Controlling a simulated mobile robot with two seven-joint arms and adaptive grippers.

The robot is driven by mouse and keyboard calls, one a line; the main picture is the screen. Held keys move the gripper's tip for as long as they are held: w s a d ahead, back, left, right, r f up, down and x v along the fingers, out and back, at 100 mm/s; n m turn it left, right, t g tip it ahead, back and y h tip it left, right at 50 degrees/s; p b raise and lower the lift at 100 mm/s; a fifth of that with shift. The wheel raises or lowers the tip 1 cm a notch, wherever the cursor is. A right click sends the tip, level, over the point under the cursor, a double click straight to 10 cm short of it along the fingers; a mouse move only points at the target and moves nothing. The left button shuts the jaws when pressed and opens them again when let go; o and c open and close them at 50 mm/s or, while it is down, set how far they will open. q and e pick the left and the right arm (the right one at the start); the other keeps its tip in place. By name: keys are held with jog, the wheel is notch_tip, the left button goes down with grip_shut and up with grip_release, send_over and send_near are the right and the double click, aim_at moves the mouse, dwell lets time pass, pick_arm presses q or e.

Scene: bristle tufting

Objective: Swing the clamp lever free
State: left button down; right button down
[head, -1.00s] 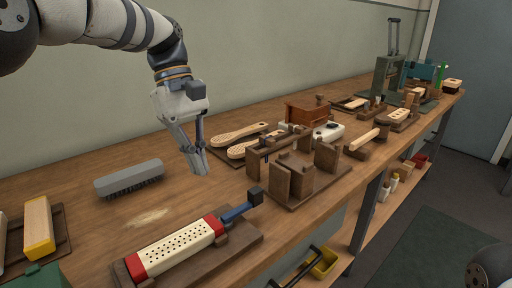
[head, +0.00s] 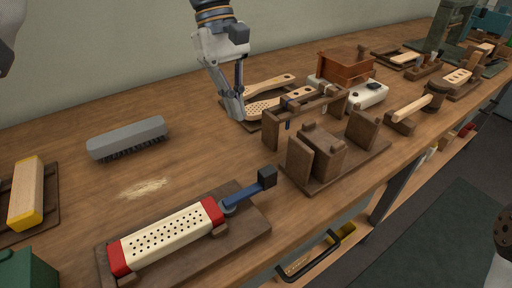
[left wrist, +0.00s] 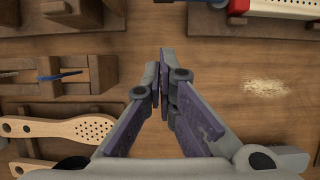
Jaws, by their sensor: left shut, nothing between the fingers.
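The clamp lever is a blue bar (head: 243,194) with a black knob (head: 267,177), at the right end of a wooden fixture (head: 250,228). The bar points up and right, its inner end beside the red end of a perforated cream block (head: 172,236) on the fixture. My left gripper (head: 240,116) is shut and empty, farther back over the bench beside the paddle brushes, apart from the lever. In the left wrist view its closed fingers (left wrist: 163,85) point toward the bench; the block's red end (left wrist: 237,7) shows at the top edge.
A wooden block jig (head: 318,155) stands right of the lever. Perforated paddle brushes (head: 270,104) lie close to my left gripper. A grey brush (head: 127,138) and a sawdust patch (head: 143,188) lie left.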

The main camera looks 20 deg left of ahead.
aim_at(247, 190)
pick_arm(q)
jog(key=x, duration=0.7)
jog(key=shift+s+d, duration=0.1)
jog(key=shift+d, duration=0.1)
jog(key=shift+s+d+r+p, duration=0.15)
jog(key=shift+s+d+p, duration=0.25)
jog(key=shift+d, duration=0.1)
jog(key=shift+s+d+r+p, duration=0.15)
jog(key=shift+s+d+p, duration=0.15)
jog(key=shift+d, duration=0.25)
jog(key=shift+s+d, duration=0.25)
jog(key=shift+s+d+f, duration=0.1)
jog(key=shift+f, duration=0.15)
pick_arm(e)
jog(key=shift+w+r+t, duration=0.4)
jog(key=shift+w+r, duration=0.5)
jog(key=shift+s, duration=0.1)
